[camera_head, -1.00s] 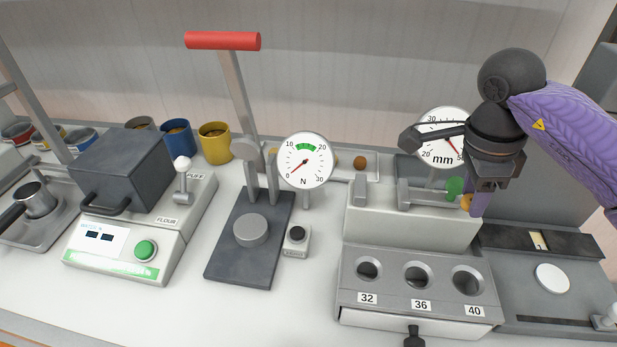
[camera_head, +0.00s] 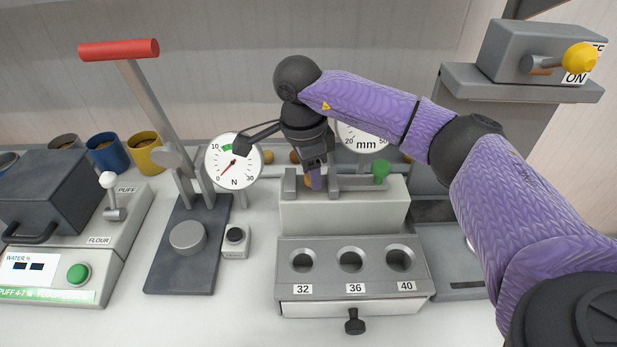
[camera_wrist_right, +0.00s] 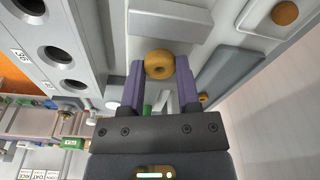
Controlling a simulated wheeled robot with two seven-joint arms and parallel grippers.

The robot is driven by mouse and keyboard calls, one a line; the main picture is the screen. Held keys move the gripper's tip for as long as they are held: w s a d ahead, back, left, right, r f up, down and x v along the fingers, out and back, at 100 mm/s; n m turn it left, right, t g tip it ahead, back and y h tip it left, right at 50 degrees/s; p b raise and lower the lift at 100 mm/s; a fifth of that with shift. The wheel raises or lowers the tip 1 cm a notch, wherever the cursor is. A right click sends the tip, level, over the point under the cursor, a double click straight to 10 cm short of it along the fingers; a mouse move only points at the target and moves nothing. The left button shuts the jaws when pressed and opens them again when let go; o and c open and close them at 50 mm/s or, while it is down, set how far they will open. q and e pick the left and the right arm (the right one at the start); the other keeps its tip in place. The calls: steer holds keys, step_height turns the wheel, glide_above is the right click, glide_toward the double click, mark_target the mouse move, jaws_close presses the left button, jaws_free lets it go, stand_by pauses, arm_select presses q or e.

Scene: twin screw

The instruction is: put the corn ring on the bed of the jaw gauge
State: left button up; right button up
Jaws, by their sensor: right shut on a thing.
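The jaw gauge (camera_head: 343,215) is a light grey block with a fixed jaw (camera_head: 290,182) at its left, a sliding jaw with a green knob (camera_head: 381,172), and a round mm dial (camera_head: 362,137) behind. My right gripper (camera_head: 316,182) points down over the bed, close to the fixed jaw. It is shut on the corn ring (camera_wrist_right: 159,64), a small orange-brown ring between the purple fingertips in the wrist view. In the head view only a sliver of the ring (camera_head: 307,181) shows. Whether it touches the bed cannot be told. My left gripper is not in view.
A sizing block (camera_head: 350,282) with holes marked 32, 36 and 40 stands in front. Left are the N dial (camera_head: 233,160) and a press with a red handle (camera_head: 119,49). A yellow-knobbed switch box (camera_head: 528,58) stands upper right. A round brown piece (camera_wrist_right: 285,13) lies behind.

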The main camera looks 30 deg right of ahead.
steer(key=shift+f, duration=0.5)
steer(key=shift+f, duration=0.15)
steer(key=o, duration=0.9)
steer(key=shift+c, duration=0.2)
step_height(320, 180, up, 12)
steer(key=a+p, duration=0.1)
steer(key=p, duration=0.1)
steer(key=shift+w+a, duration=0.15)
steer(key=shift+a, duration=0.05)
